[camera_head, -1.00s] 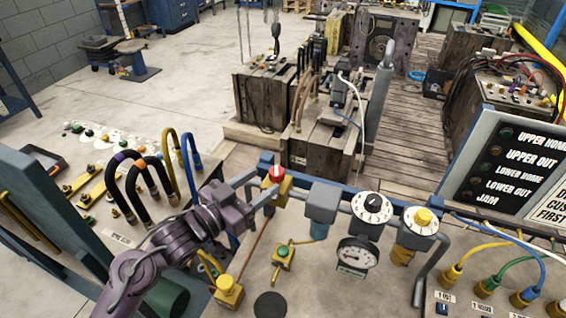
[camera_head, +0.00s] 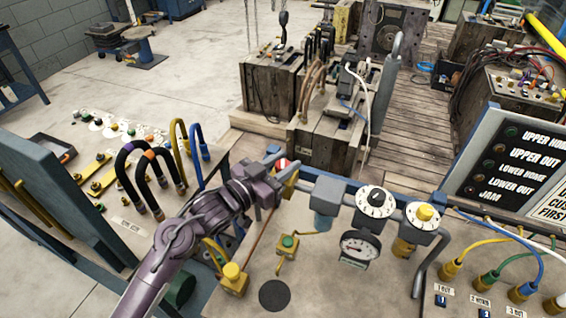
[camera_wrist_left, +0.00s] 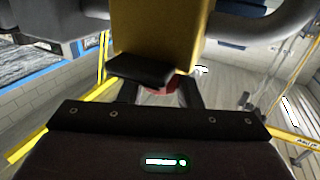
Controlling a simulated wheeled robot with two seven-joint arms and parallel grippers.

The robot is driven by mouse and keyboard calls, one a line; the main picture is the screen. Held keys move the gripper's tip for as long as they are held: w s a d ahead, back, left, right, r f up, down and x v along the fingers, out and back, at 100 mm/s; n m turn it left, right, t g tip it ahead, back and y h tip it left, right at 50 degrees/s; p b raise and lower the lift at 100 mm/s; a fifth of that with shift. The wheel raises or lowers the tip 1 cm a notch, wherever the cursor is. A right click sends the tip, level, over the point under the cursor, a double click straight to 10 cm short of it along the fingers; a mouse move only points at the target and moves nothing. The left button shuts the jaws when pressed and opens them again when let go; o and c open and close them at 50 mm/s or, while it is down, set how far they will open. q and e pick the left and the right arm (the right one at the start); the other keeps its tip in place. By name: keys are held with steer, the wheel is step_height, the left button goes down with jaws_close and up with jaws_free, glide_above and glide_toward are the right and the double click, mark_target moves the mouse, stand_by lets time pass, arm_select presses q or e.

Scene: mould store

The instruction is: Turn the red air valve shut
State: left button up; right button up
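The red air valve (camera_head: 281,163) is a small red knob with a white mark, on a yellow body at the left end of the air pipe row. My left gripper (camera_head: 283,168) has a finger on either side of the red knob and looks open around it. I cannot tell whether the fingers touch it. In the left wrist view, a little red of the knob (camera_wrist_left: 160,89) shows between the dark fingers (camera_wrist_left: 165,92), below a yellow block (camera_wrist_left: 160,30) that hides the rest. My right gripper is not in view.
Right of the valve on the pipe are a grey filter block (camera_head: 324,191), a black-knobbed dial (camera_head: 376,200) and a yellow-knobbed dial (camera_head: 424,214). A pressure gauge (camera_head: 359,248) sits below. Looped hoses (camera_head: 140,175) stand on the left, near my arm.

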arm_select(q)
steer(key=shift+c, duration=0.5)
steer(key=shift+w+m+g+h, duration=0.1)
steer(key=shift+m+g+h, duration=0.8)
steer(key=shift+m+g, duration=0.15)
steer(key=shift+f+m+g+h+b, duration=0.1)
steer(key=shift+m+g+h+b, duration=0.7)
steer(key=shift+g, duration=0.45)
steer(key=shift+m+g, duration=0.45)
steer(key=shift+g, duration=0.25)
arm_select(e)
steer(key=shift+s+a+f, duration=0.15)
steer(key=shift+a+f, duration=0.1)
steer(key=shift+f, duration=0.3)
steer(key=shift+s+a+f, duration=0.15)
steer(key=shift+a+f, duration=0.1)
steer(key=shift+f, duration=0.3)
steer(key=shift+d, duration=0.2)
arm_select(q)
steer(key=o, duration=0.9)
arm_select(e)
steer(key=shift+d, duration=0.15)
arm_select(q)
steer(key=shift+o, duration=0.2)
